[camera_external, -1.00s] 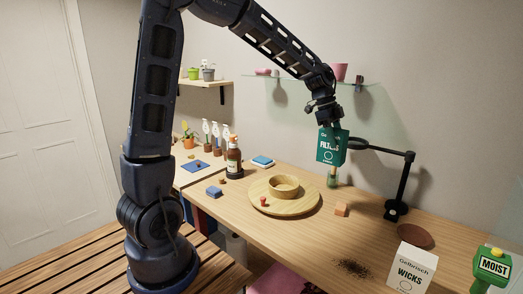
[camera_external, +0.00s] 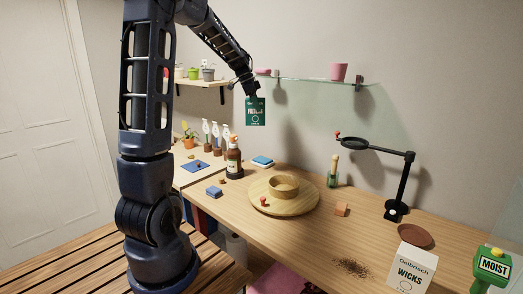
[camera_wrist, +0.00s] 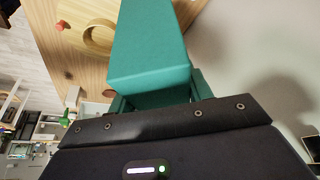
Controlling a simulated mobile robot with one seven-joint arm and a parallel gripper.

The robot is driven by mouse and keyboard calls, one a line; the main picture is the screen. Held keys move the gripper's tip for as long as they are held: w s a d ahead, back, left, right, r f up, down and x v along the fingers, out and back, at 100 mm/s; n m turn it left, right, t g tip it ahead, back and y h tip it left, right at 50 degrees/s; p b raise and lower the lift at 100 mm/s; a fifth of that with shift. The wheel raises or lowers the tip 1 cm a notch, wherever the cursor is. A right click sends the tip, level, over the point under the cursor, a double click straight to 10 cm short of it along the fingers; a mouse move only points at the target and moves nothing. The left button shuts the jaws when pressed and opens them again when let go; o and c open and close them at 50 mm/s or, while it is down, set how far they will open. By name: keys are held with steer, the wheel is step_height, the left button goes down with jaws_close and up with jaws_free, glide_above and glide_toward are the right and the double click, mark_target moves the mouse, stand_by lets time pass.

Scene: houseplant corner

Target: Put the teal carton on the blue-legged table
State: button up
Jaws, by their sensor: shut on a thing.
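The teal carton (camera_external: 256,114), with "FILTERS" lettering on its front, hangs upright in the air from my gripper (camera_external: 252,95) in the external view. My gripper is shut on its top end, high above the wooden worktop. In the wrist view the teal carton (camera_wrist: 150,55) fills the upper middle, just ahead of the gripper body. A paler table (camera_external: 184,178) adjoins the worktop's left end, with blue and red parts below it. I cannot tell clearly whether the blue part is its leg.
The pale table holds a blue mat (camera_external: 195,166), white-topped bottles (camera_external: 216,135) and a potted plant (camera_external: 189,138). A brown bottle (camera_external: 233,158) stands near the junction. Shelves (camera_external: 205,84) line the wall.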

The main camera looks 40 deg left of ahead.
steer(key=a+f+n+t+y, duration=0.1)
steer(key=a+f+n, duration=0.15)
steer(key=a, duration=0.85)
steer(key=a+f+n+y, duration=0.1)
steer(key=a+f+n, duration=0.15)
steer(key=a, duration=0.95)
steer(key=a+f+n+t+y, duration=0.1)
steer(key=a+f+n, duration=0.15)
steer(key=a, duration=0.85)
steer(key=s+a+f+n+y, duration=0.15)
steer(key=s+a, duration=0.25)
steer(key=a, duration=0.7)
steer(key=s+a+f+n, duration=0.3)
steer(key=a, duration=0.7)
steer(key=s+a+f+n+y, duration=0.15)
steer(key=s+a, duration=0.25)
steer(key=a, duration=0.7)
steer(key=shift+n+g+h, duration=0.3)
steer(key=shift+n+h, duration=0.1)
steer(key=shift+n, duration=0.05)
steer(key=f, duration=2)
steer(key=shift+s+d+f, duration=0.1)
steer(key=shift+d+f, duration=0.1)
steer(key=shift+f, duration=0.1)
steer(key=shift+f, duration=0.1)
steer(key=o, duration=1)
steer(key=v, duration=1.2)
